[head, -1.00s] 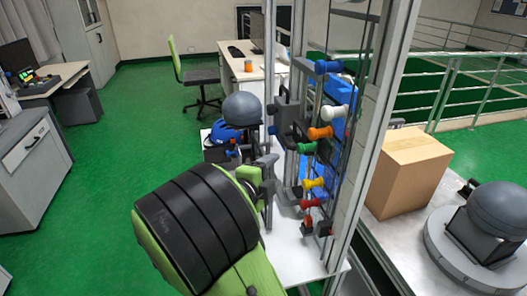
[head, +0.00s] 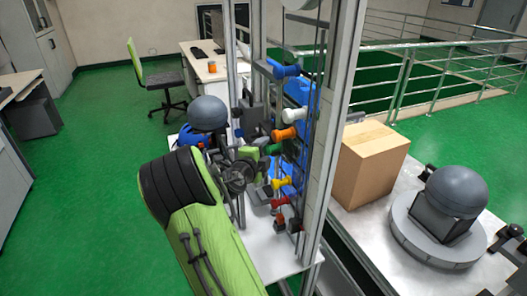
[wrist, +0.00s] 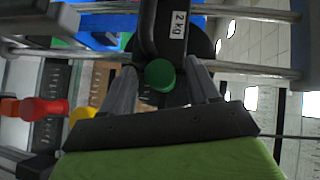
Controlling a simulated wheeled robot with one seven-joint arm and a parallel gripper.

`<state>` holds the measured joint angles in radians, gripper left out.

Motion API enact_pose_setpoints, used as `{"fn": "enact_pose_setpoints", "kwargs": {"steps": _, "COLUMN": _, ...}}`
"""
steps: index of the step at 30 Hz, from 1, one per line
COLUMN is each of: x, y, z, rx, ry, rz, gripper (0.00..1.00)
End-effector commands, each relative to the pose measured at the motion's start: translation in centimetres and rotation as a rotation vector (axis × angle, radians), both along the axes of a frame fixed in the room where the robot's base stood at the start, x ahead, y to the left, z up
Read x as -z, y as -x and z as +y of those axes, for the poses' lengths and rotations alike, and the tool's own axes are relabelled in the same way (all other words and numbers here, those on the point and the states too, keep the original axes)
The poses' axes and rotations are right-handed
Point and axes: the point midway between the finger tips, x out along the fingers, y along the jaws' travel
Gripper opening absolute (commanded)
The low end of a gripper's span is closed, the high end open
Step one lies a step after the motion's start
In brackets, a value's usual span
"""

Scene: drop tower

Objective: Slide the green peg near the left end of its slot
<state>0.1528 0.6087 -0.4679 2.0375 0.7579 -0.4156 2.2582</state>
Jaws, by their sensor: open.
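The green peg (head: 271,149) sticks out from the tower, below the orange peg (head: 284,134) and above the yellow peg (head: 282,183). My gripper (head: 249,160) is just left of it in the head view, partly covering it. In the wrist view, the round end of the green peg (wrist: 160,75) lies between the two fingers of my open gripper (wrist: 160,82). A gap shows between the peg and each finger. The slot and its ends are hidden behind the gripper and peg.
Close by on the tower are a white peg (head: 292,116), a blue peg (head: 283,70) and a red peg (head: 280,202). A black 2 kg weight (wrist: 168,30) is just beyond the fingers. The metal upright (head: 333,120) stands right of the pegs.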

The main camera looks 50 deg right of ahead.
Motion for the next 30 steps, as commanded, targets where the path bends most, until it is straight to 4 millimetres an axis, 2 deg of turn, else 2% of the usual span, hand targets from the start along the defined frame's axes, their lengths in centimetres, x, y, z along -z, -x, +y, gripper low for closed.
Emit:
{"fn": "enact_pose_setpoints", "kwargs": {"steps": 4, "x": 0.0, "y": 0.0, "z": 0.0, "rx": 0.000, "ry": 0.000, "rz": 0.000, "gripper": 0.59}}
{"fn": "enact_pose_setpoints", "kwargs": {"steps": 15, "x": 0.0, "y": 0.0, "z": 0.1, "rx": 0.001, "ry": -0.001, "rz": 0.000, "gripper": 0.02}}
{"fn": "enact_pose_setpoints", "kwargs": {"steps": 16, "x": 0.0, "y": 0.0, "z": 0.1, "rx": 0.001, "ry": -0.001, "rz": 0.000, "gripper": 0.00}}
{"fn": "enact_pose_setpoints", "kwargs": {"steps": 23, "x": 0.2, "y": 0.1, "z": 0.1, "rx": 0.001, "ry": 0.000, "rz": -0.001, "gripper": 0.00}}
{"fn": "enact_pose_setpoints", "kwargs": {"steps": 30, "x": 0.5, "y": 1.1, "z": 0.7, "rx": 0.002, "ry": -0.001, "rz": -0.002, "gripper": 0.00}}
